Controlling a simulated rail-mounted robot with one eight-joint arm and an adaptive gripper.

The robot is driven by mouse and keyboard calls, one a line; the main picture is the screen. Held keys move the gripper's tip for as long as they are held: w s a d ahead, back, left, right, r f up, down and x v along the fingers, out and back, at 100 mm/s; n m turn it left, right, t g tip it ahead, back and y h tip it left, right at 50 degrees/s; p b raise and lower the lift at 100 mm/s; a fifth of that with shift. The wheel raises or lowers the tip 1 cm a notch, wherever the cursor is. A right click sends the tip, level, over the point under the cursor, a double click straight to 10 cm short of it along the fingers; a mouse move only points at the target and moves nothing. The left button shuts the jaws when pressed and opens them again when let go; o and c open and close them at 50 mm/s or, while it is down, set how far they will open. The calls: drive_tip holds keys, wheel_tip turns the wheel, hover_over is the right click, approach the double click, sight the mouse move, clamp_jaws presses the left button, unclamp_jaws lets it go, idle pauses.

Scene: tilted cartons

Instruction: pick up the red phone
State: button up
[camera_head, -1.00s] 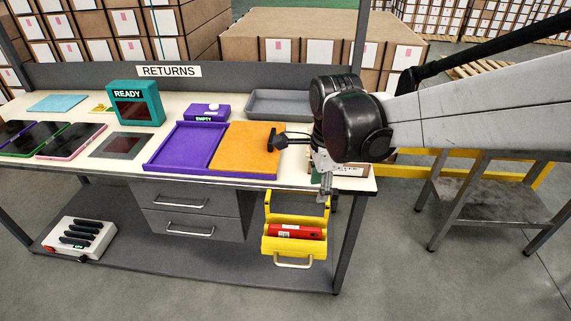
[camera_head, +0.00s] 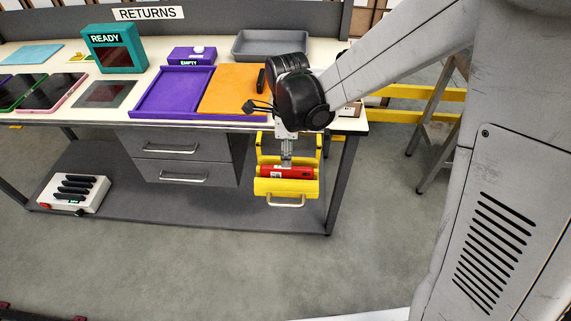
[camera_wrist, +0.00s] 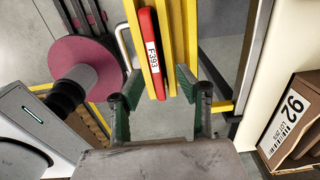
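The red phone (camera_head: 286,172) lies in an open yellow bin (camera_head: 286,187) under the right end of the bench. It also shows in the wrist view (camera_wrist: 151,50) as a red slab with a white label reading F-393. My gripper (camera_head: 286,160) points down just above the bin. In the wrist view my gripper (camera_wrist: 157,84) is open, its two green-lined fingers apart with the near end of the phone in line between them. I cannot tell whether either finger is beside the phone or still above it. The gripper hides part of the phone in the head view.
Bench top holds a purple tray (camera_head: 172,92), an orange mat (camera_head: 232,88), a grey tray (camera_head: 268,46) and a teal READY box (camera_head: 115,49). Grey drawers (camera_head: 183,157) stand left of the bin. A white box with dark slots (camera_head: 75,193) sits on the lower shelf.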

sight(287, 169)
drive_tip(key=shift+s+f+b, duration=0.2)
drive_tip(key=shift+f+b, duration=0.15)
drive_tip(key=shift+f, duration=1.05)
drive_tip(key=shift+s+f+b, duration=0.2)
drive_tip(key=shift+f+b, duration=0.15)
drive_tip(key=shift+f, duration=1.05)
drive_tip(key=shift+c, duration=0.4)
clamp_jaws()
